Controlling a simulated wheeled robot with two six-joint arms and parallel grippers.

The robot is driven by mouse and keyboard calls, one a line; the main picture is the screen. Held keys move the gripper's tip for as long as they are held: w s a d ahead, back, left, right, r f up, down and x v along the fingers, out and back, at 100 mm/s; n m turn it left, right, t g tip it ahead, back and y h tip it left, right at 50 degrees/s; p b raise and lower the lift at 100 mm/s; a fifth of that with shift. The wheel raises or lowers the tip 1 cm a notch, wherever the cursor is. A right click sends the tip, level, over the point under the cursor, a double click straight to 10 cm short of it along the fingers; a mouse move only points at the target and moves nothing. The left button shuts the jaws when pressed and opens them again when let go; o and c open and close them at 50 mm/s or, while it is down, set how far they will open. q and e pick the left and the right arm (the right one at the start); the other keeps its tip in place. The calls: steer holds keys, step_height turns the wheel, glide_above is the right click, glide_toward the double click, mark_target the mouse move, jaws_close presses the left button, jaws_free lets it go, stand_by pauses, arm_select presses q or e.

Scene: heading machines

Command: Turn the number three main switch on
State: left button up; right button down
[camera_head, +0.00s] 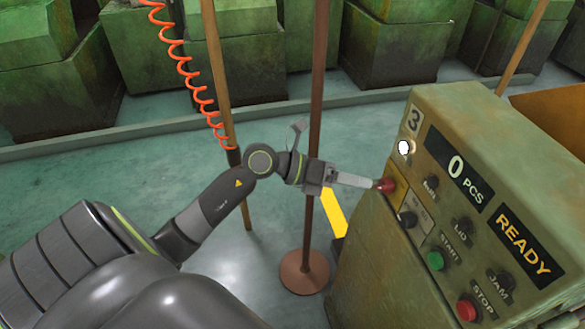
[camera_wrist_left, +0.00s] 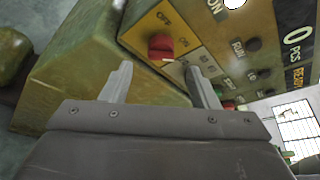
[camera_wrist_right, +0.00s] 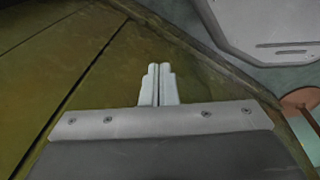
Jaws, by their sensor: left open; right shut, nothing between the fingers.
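The main switch is a red knob (camera_head: 386,185) on a yellow plate on the panel of the machine (camera_head: 385,225) marked 3. It shows in the left wrist view (camera_wrist_left: 161,46) between OFF and ON labels; I cannot tell which way it points. My left gripper (camera_head: 371,183) is at the knob in the head view. In the left wrist view its open fingers (camera_wrist_left: 158,68) stand apart on either side below the knob, with nothing between them. Contact is unclear. My right gripper (camera_wrist_right: 160,68) is shut and empty, in front of a worn green surface (camera_wrist_right: 65,75).
A white lamp (camera_head: 404,147) glows above the knob. A black selector (camera_head: 408,219), green start button (camera_head: 435,261) and red stop button (camera_head: 467,309) lie below. A brown post (camera_head: 317,100) with a round base stands behind my left arm.

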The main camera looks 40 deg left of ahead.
arm_select(q)
steer(key=b+v, duration=0.1)
steer(key=v, duration=1.2)
stand_by(0.8)
